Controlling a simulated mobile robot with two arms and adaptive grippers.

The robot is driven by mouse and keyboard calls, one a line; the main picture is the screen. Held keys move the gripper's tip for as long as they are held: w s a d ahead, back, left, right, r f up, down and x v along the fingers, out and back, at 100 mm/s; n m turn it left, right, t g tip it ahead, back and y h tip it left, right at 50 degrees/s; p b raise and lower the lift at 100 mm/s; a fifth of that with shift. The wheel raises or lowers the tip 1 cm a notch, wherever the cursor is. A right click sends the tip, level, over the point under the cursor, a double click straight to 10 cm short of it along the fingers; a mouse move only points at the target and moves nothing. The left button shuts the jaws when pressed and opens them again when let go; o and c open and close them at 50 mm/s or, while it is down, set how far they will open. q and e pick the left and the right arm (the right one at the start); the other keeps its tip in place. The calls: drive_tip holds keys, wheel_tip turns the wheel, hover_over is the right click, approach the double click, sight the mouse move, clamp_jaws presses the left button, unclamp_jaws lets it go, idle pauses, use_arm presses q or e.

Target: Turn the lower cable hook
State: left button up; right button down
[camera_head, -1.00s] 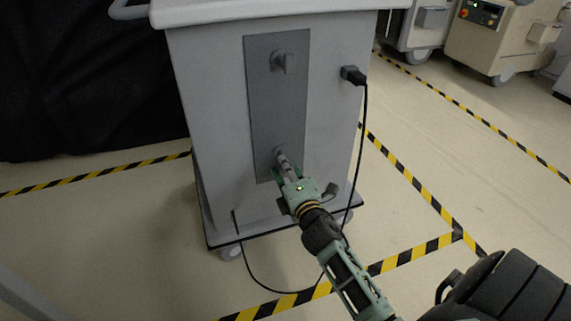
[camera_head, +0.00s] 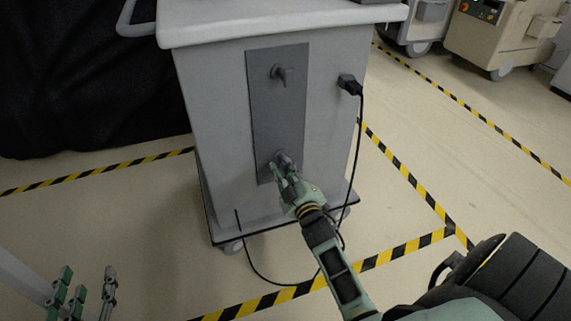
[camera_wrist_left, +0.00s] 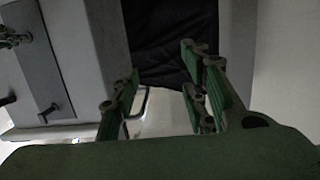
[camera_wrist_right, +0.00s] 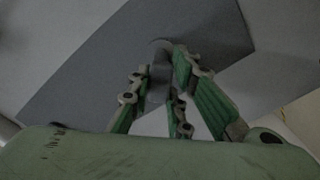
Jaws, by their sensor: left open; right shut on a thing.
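The lower cable hook (camera_head: 283,158) is at the bottom of a dark grey plate (camera_head: 278,110) on the cart's side. My right gripper (camera_head: 283,172) is at this hook and partly hides it. In the right wrist view the hook (camera_wrist_right: 160,75) stands between the green fingers (camera_wrist_right: 165,90), and the gripper is shut on it. The upper cable hook (camera_head: 282,73) sits near the top of the plate, clear of both grippers. My left gripper (camera_head: 80,295) is open and empty at the lower left, apart from the cart; its fingers also show in the left wrist view (camera_wrist_left: 160,95).
The grey cart (camera_head: 215,120) stands on wheels inside yellow-black floor tape (camera_head: 405,250). A black plug (camera_head: 349,85) on its right side has a cable (camera_head: 358,150) hanging down to the floor. A black cover (camera_head: 80,80) is at left. Other carts (camera_head: 500,35) stand at the back right.

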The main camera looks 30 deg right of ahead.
drive_tip(key=shift+r+m+p, duration=0.15)
drive_tip(key=shift+m+p, duration=0.45)
drive_tip(key=shift+m, duration=0.3)
drive_tip(key=shift+d+r+m+p, duration=0.15)
drive_tip(key=shift+m+p, duration=0.45)
drive_tip(key=shift+m, duration=0.3)
drive_tip(key=m+p, duration=0.2)
drive_tip(key=m, duration=0.1)
drive_tip(key=shift+s+d, duration=0.1)
drive_tip(key=shift+d, duration=0.05)
use_arm(q)
drive_tip(key=s+a+f+g+y, duration=0.1)
drive_tip(key=s+a+f+g, duration=0.1)
drive_tip(key=s+f+g, duration=0.2)
drive_tip(key=s+a+f+g+y, duration=0.1)
drive_tip(key=s+a+f+g, duration=0.1)
drive_tip(key=s+f+g, duration=0.2)
drive_tip(key=s+a+f+g+y+p, duration=0.1)
drive_tip(key=s+a+f+g, duration=0.1)
drive_tip(key=s, duration=0.7)
drive_tip(key=shift+s+a+f+n+g, duration=0.15)
drive_tip(key=shift+a+f+n+g, duration=0.15)
drive_tip(key=shift+f+g, duration=0.75)
use_arm(e)
drive_tip(key=shift+d+f+m, duration=0.1)
drive_tip(key=shift+f+m, duration=0.1)
drive_tip(key=shift+m, duration=1.2)
use_arm(q)
drive_tip(key=shift+f, duration=0.1)
